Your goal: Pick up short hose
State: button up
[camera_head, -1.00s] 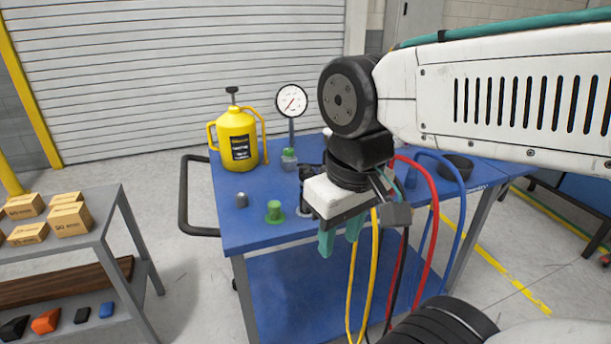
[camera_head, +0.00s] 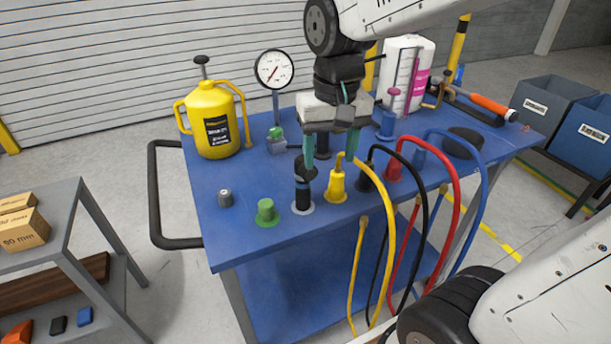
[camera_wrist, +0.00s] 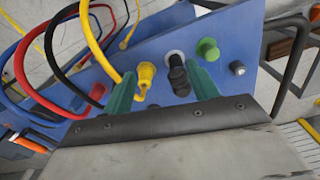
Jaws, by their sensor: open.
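My gripper (camera_head: 330,152) is open and empty above the blue cart, its two green fingers pointing down and well apart. In the head view, the left finger is above a black fitting (camera_head: 302,192) on a white ring. A yellow plug (camera_head: 337,186) with a yellow hose (camera_head: 382,222) stands below the gap. The wrist view shows the yellow plug (camera_wrist: 147,73) and the black fitting (camera_wrist: 178,76) between the fingers (camera_wrist: 162,88). A black hose (camera_head: 420,237), a red hose (camera_head: 455,205) and a blue hose (camera_head: 481,200) loop off the front edge. I cannot tell which hose is the short one.
The blue cart (camera_head: 235,235) also carries a yellow jug (camera_head: 210,130), a gauge (camera_head: 273,70), a green cap (camera_head: 267,211), a grey cap (camera_head: 225,197) and a white canister (camera_head: 402,70). A shelf with boxes (camera_head: 22,238) stands left; bins (camera_head: 550,105) stand right.

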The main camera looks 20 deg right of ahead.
aim_at(303, 160)
jog(key=shift+m, duration=0.6)
jog(key=w+f, duration=0.1)
jog(key=w, duration=0.1)
jog(key=w+a+f, duration=0.1)
jog(key=w, duration=0.2)
jog(key=w+f, duration=0.1)
jog(key=w, duration=0.1)
jog(key=shift+w+a+f, duration=0.3)
jog(key=shift+f, duration=0.05)
jog(key=shift+w+f, duration=0.15)
jog(key=shift+f, duration=0.15)
jog(key=f, duration=0.7)
jog(key=shift+w+d+f, duration=0.1)
jog(key=shift+w+f, duration=0.1)
jog(key=shift+w, duration=0.2)
jog(key=c, duration=1.3)
